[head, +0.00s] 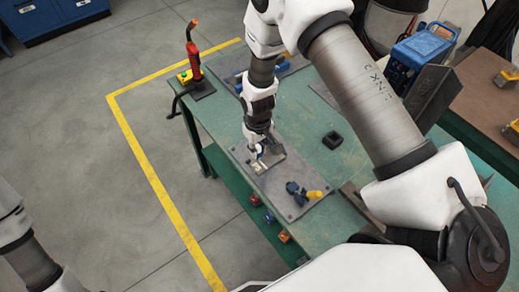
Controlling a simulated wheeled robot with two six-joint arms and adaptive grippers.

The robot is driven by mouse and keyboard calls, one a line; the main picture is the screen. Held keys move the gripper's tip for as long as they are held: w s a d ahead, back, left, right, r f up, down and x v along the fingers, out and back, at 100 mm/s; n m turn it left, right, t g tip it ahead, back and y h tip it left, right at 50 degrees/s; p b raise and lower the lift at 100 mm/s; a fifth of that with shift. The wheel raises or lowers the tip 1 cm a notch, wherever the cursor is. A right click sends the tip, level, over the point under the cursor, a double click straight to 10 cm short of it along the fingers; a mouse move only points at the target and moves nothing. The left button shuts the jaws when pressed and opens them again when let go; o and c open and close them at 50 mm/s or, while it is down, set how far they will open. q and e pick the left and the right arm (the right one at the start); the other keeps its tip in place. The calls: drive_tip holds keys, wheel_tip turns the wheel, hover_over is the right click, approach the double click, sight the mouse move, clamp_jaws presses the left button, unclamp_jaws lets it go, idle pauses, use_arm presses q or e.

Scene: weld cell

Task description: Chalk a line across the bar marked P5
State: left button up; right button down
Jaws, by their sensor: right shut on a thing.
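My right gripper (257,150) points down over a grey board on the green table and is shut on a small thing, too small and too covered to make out. It is probably the chalk, but I cannot confirm this. Just under the fingertips is a small grey holder (273,163) with a pale piece (258,168) at its front edge. I cannot read a P5 mark on any bar from here, and cannot tell whether the held thing touches anything. Part of my left arm shows at the lower left; its gripper is out of view.
The grey board (290,207) also carries a dark blue and yellow tool (303,192). A black square block (333,139) stands on the green table (300,110). A red torch (193,60) stands at the far left corner. A blue machine (421,52) is at right.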

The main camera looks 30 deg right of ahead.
wheel_tip(320, 180, up, 7)
drive_tip(key=p, duration=0.5)
drive_tip(key=shift+p, duration=0.3)
drive_tip(key=shift+w, duration=0.1)
